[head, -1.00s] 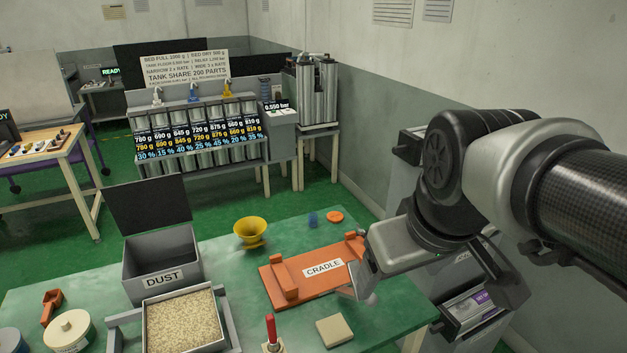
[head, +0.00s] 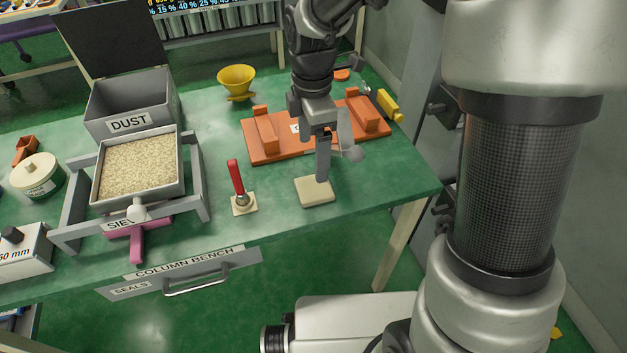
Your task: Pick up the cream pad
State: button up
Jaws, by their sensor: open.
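The cream pad (head: 312,194) is a flat square block lying on the green bench top, near its front right. My gripper (head: 325,170) points down at it from behind, with the jaws open. One grey finger reaches down in front of the pad's back right part in this view. I cannot tell whether the fingertip touches the pad. The second finger is not clearly seen, and part of the pad's far edge is hidden.
A red-handled tool (head: 236,178) stands on a small cream base left of the pad. The orange cradle (head: 270,150) lies just behind. The sieve tray (head: 140,165), dust box (head: 135,100) and yellow funnel (head: 237,80) are farther left and back. Bench space right of the pad is clear.

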jog(key=b, duration=0.1)
send_over(310, 188)
jog(key=f, duration=0.5)
jog(key=shift+d+f, duration=0.35)
jog(key=shift+f, duration=0.05)
jog(key=f, duration=0.1)
jog(key=f+b, duration=0.1)
jog(key=f, duration=0.1)
jog(key=f+b, duration=0.1)
jog(key=f, duration=0.1)
jog(key=shift+a+f, duration=0.1)
jog(key=shift+a, duration=0.2)
jog(key=c, duration=1.1)
